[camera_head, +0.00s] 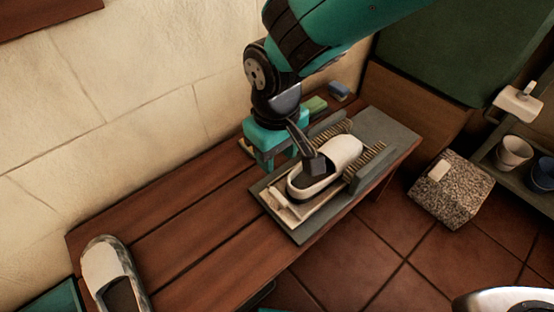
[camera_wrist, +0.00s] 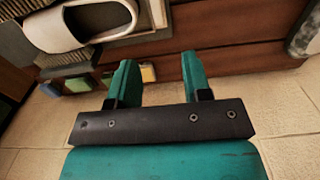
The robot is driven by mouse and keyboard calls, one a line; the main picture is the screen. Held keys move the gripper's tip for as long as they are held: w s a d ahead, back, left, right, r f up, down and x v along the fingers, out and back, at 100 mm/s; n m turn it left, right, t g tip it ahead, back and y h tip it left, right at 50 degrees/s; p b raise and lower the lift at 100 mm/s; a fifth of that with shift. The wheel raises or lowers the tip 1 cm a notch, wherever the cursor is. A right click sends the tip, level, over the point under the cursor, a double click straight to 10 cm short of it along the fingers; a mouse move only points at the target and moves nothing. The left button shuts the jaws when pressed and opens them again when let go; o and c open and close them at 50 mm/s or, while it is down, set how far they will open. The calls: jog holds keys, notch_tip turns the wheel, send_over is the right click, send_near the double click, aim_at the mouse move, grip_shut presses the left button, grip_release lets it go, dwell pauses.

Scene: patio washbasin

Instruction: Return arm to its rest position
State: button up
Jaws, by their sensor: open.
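My gripper (camera_wrist: 160,88) is open and empty in the wrist view, its two teal fingers apart with the wooden bench between and beyond them. In the head view my gripper (camera_head: 281,160) hangs over the wall-side edge of the bench, beside a grey rack. My teal arm reaches in from the top. The shoe also shows at the top left of the wrist view (camera_wrist: 62,30).
The wooden bench (camera_head: 190,210) runs along the pale wall. A second shoe (camera_head: 103,270) lies at its near left end. Green and blue blocks (camera_head: 316,104) lie behind the rack. A speckled stone block (camera_head: 450,190) stands on the tiles, near a shelf with pots (camera_head: 513,152).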

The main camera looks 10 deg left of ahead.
jog(key=shift+r, duration=0.15)
dwell(0.3)
jog(key=s+d+r+m+y, duration=0.1)
jog(key=s+d+r+y, duration=0.1)
jog(key=d+r, duration=0.85)
jog(key=s+d+r+m+y, duration=0.2)
jog(key=s+d+r, duration=0.2)
jog(key=s+d, duration=0.45)
notch_tip(320, 180, up, 29)
jog(key=p, duration=2.9)
jog(key=shift+s+d+r, duration=0.15)
jog(key=shift+s+d, duration=0.1)
jog(key=shift+d, duration=0.05)
